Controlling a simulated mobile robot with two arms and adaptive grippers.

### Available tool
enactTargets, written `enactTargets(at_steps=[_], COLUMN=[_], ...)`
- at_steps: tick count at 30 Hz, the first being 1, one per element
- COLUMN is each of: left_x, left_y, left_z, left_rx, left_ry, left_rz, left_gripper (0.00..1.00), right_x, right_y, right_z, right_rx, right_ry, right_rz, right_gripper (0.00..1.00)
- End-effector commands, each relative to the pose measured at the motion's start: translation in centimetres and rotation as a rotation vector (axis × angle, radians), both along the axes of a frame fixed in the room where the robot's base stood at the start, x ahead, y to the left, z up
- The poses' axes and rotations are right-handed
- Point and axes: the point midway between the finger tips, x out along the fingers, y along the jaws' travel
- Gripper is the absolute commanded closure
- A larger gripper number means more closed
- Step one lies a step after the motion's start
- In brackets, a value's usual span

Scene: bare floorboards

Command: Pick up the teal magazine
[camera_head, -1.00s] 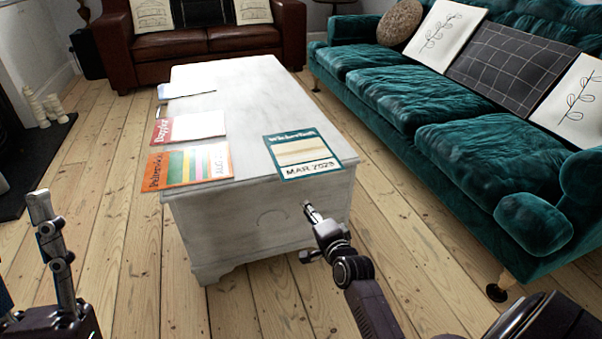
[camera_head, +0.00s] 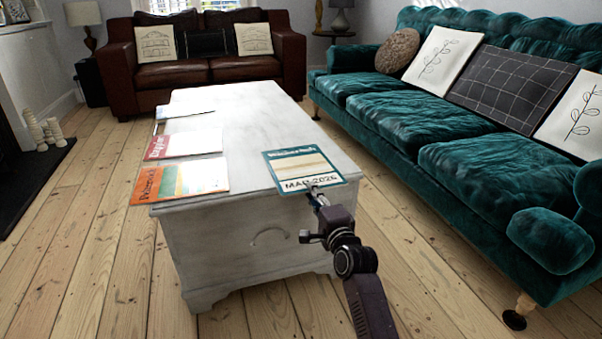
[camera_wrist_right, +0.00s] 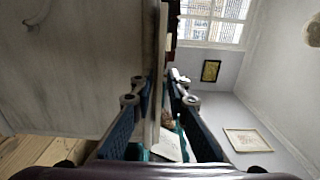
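The teal magazine (camera_head: 300,164), with a pale cover picture and "MAR 2026" on it, lies flat at the near right corner of the white chest. Its near edge reaches the chest's front edge. My right gripper (camera_head: 315,192) is at that near edge and overlaps it in the head view. In the right wrist view my right gripper (camera_wrist_right: 157,92) has its fingers apart, one on each side of a thin edge-on strip. I cannot tell magazine from chest top in that strip, and no grip shows. My left gripper is out of view.
The white chest (camera_head: 252,108) also bears an orange magazine (camera_head: 180,181), a red one (camera_head: 184,144) and another farther back (camera_head: 185,112) along its left side. A teal sofa (camera_head: 430,118) stands to the right, a brown sofa (camera_head: 208,70) behind. Floorboards are clear to the left.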

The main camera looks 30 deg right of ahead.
Motion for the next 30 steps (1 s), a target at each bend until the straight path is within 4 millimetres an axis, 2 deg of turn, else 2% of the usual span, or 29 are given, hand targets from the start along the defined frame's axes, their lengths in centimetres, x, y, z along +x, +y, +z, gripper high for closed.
enactTargets(at_steps=[3, 8, 15, 20, 30], left_x=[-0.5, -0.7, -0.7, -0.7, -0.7], left_y=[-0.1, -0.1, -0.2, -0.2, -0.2], left_z=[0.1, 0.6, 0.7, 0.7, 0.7], left_rx=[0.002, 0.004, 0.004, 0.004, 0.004], left_ry=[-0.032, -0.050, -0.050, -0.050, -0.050], left_rz=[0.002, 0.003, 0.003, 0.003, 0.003], left_gripper=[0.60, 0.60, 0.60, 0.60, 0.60], right_x=[1.4, 2.4, 2.5, 2.5, 2.5], right_y=[-0.3, -0.6, -0.6, -0.6, -0.6], right_z=[-0.3, -0.1, 0.0, 0.0, 0.2], right_rx=[0.001, -0.001, -0.001, -0.001, -0.002], right_ry=[-0.002, 0.000, 0.000, 0.000, -0.004], right_rz=[0.000, 0.000, 0.000, 0.000, 0.000], right_gripper=[0.85, 0.85, 0.85, 1.00, 1.00])
